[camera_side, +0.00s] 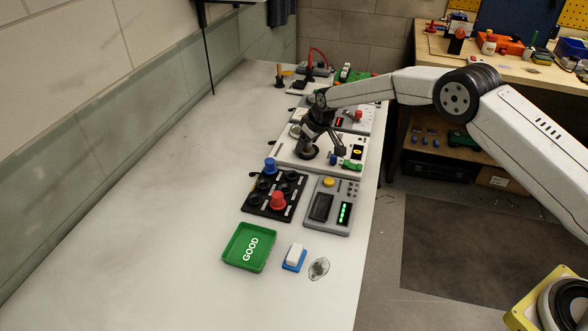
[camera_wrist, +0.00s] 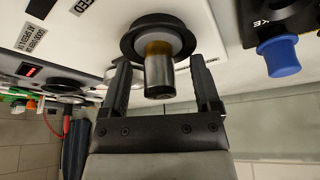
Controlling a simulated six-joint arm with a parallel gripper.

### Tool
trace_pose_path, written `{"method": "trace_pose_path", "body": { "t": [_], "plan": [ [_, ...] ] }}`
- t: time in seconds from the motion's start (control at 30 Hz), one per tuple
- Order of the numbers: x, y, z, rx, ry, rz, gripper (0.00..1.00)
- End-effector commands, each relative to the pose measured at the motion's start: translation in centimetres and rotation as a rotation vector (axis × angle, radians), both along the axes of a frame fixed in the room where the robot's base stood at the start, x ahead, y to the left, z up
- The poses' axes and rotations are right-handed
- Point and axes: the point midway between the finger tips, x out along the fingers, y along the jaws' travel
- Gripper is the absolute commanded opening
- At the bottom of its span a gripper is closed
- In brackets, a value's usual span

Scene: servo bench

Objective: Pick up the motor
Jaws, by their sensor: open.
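The motor (camera_wrist: 159,75) looks like a short silver metal cylinder in the wrist view. One end sits in a black ring (camera_wrist: 132,42) on a white panel. My gripper (camera_wrist: 160,64) is open, with one dark finger on each side of the motor and a gap visible on both sides. In the side view my gripper (camera_side: 323,148) is low over the white panel (camera_side: 293,160) in the middle of the bench. I cannot make out the motor there, as the gripper hides that spot.
A black board with blue and red knobs (camera_side: 278,200) and a grey tester (camera_side: 328,208) stand in front of the panel. Nearer are a green GOOD tray (camera_side: 234,259) and a blue-white block (camera_side: 294,257). More devices stand behind. The bench's left side is clear.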

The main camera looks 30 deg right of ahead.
Motion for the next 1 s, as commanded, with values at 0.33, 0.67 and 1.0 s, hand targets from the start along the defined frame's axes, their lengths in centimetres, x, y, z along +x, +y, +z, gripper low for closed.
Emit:
{"method": "trace_pose_path", "body": {
  "t": [0.33,0.67,1.0],
  "plan": [
    [0.0,0.0,0.0,0.000,0.000,0.000,0.17],
    [0.0,0.0,0.1,0.000,-0.001,0.000,0.00],
    [0.1,0.0,1.5,0.000,-0.003,0.000,0.00]
  ]
}}
